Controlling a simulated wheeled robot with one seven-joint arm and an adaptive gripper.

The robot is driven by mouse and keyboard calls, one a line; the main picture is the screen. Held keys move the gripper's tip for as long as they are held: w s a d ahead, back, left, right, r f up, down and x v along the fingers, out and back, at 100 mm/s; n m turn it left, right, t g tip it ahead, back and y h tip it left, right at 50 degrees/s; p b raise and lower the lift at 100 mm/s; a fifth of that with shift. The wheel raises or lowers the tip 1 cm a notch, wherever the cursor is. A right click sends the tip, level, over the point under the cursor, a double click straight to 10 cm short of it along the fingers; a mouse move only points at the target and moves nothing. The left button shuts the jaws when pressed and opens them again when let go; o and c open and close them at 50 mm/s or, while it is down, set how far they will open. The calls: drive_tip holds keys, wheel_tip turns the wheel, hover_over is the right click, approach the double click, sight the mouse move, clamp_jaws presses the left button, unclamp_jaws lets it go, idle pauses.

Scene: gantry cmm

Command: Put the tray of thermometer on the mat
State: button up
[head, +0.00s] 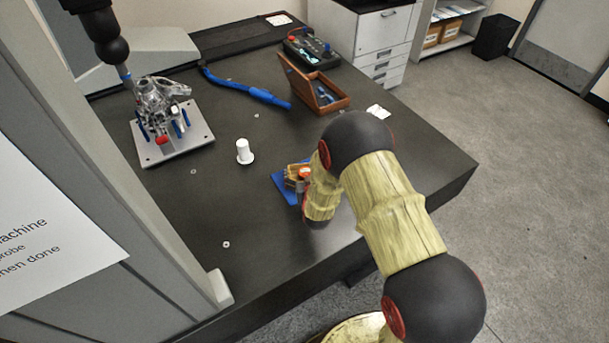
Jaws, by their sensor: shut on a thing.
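A blue mat (281,185) lies on the dark table near its front edge. A small brown tray (292,172) is over the mat, at the end of my arm; whether it touches the mat I cannot tell. My gripper (303,184) is at the tray's right side and is shut on it. My own wrist covers much of the gripper and the right part of the mat. A small orange-red part shows at the tray's right end; I cannot make out the thermometer clearly.
A white cylinder (244,151) stands left of the mat. An open wooden case (325,101), a blue arm-like tool (246,90) and a control box (308,46) lie farther back. A metal part on a plate (172,146) is at left. The table front left of the mat is mostly clear.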

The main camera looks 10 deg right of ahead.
drive_tip(key=shift+f, duration=0.15)
drive_tip(key=shift+f, duration=0.15)
drive_tip(key=o, duration=1)
